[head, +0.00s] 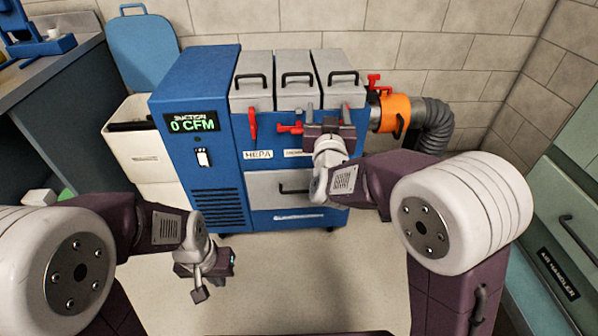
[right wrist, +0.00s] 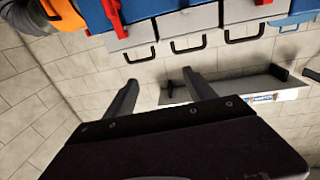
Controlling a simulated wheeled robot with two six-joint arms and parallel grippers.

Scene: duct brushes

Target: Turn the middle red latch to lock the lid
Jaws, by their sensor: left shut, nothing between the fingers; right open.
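The middle red latch (head: 290,128) lies roughly level on the front of the blue suction unit (head: 215,150), below the middle grey lid (head: 297,92). The left red latch (head: 253,127) hangs upright. The right latch is mostly hidden by my right gripper. My right gripper (head: 328,114) is open, in front of the unit, just right of the middle latch; I cannot tell whether it touches it. In the right wrist view its fingers (right wrist: 160,92) are apart and empty, with a red latch (right wrist: 113,17) beyond. My left gripper (head: 207,268) is shut and empty, low over the floor.
An orange collar (head: 394,115) with a red lever (head: 374,82) joins a grey hose (head: 433,125) at the unit's right. A white bin (head: 140,155) with a blue lid stands left. A green cabinet (head: 565,205) is at the right. Floor before the unit is clear.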

